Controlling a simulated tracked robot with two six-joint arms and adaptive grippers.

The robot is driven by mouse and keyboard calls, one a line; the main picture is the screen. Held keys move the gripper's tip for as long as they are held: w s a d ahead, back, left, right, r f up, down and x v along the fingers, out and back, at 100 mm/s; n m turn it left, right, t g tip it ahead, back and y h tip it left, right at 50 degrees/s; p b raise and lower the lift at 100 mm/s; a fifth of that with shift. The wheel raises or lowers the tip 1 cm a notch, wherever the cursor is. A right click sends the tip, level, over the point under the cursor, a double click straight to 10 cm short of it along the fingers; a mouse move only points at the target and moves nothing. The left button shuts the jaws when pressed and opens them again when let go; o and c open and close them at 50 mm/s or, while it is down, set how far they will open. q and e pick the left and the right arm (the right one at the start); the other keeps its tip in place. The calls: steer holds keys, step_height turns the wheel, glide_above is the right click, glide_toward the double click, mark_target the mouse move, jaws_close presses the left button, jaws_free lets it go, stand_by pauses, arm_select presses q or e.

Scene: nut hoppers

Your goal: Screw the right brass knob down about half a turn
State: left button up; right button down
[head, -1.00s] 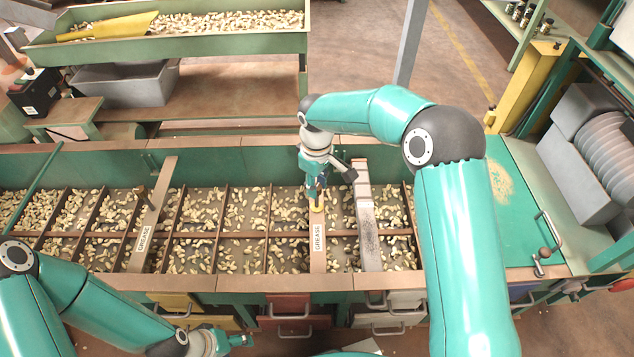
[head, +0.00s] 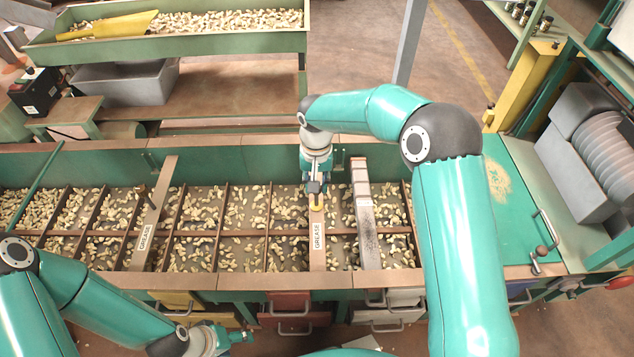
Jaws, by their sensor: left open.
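The right brass knob (head: 316,203) shows as a small yellow piece on the right brown bar marked GREASE (head: 318,262). My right gripper (head: 316,196) points down over this knob, with its fingers at the knob's top. The gripper's own body hides much of the knob, and I cannot tell whether the fingers press on it. My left gripper (head: 240,338) is open and low at the front, beside the hopper's front drawers and far from the knob.
A grey metal bar (head: 367,232) stands close to the right of the knob's bar. Nuts lie in the divided compartments around.

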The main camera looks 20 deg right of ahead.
steer(key=shift+m, duration=1.2)
steer(key=c, duration=0.9)
jaws_free()
steer(key=shift+r, duration=0.1)
step_height(320, 180, up, 12)
